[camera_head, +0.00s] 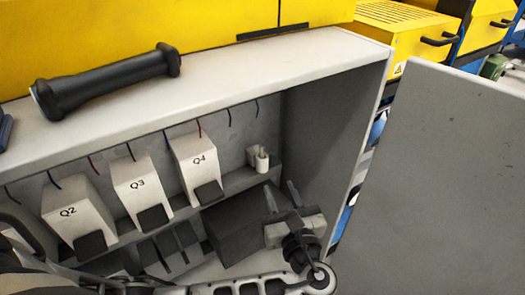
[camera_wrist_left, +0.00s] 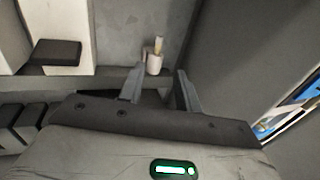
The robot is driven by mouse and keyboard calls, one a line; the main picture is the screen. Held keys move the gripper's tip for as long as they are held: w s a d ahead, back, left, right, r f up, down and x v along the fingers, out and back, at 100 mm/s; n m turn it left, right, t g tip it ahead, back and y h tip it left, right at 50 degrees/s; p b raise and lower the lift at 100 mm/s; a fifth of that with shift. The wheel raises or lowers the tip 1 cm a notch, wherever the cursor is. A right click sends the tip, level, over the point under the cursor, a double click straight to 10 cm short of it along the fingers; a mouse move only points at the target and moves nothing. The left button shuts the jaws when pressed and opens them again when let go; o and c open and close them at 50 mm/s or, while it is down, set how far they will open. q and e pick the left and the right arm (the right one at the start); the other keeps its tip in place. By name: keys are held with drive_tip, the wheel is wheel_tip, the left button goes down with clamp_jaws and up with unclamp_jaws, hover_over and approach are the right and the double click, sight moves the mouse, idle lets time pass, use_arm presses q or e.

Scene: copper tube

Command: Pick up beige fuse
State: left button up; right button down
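The beige fuse (camera_wrist_left: 159,43) stands upright in a small white holder (camera_wrist_left: 153,61) on a ledge inside the grey cabinet. In the head view the fuse and its holder (camera_head: 258,159) look small and pale, to the right of the Q4 block. My left gripper (camera_head: 282,191) is inside the cabinet, below and to the right of the fuse in the picture. In the left wrist view its two fingers (camera_wrist_left: 158,78) are apart with nothing between them, and the fuse shows beyond the gap. My right gripper is not in view.
White blocks marked Q2 (camera_head: 78,211), Q3 (camera_head: 140,187) and Q4 (camera_head: 196,165) stand left of the fuse. A dark box (camera_head: 232,224) sits beside my gripper. The cabinet's side wall is on the right. A black cylindrical handle (camera_head: 108,84) lies on the cabinet top.

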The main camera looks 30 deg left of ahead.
sight(263, 152)
use_arm(q)
drive_tip(key=b+x, duration=0.1)
drive_tip(key=x, duration=1.4)
drive_tip(key=shift+s+a+f+b, duration=0.15)
drive_tip(key=shift+b, duration=0.15)
clamp_jaws()
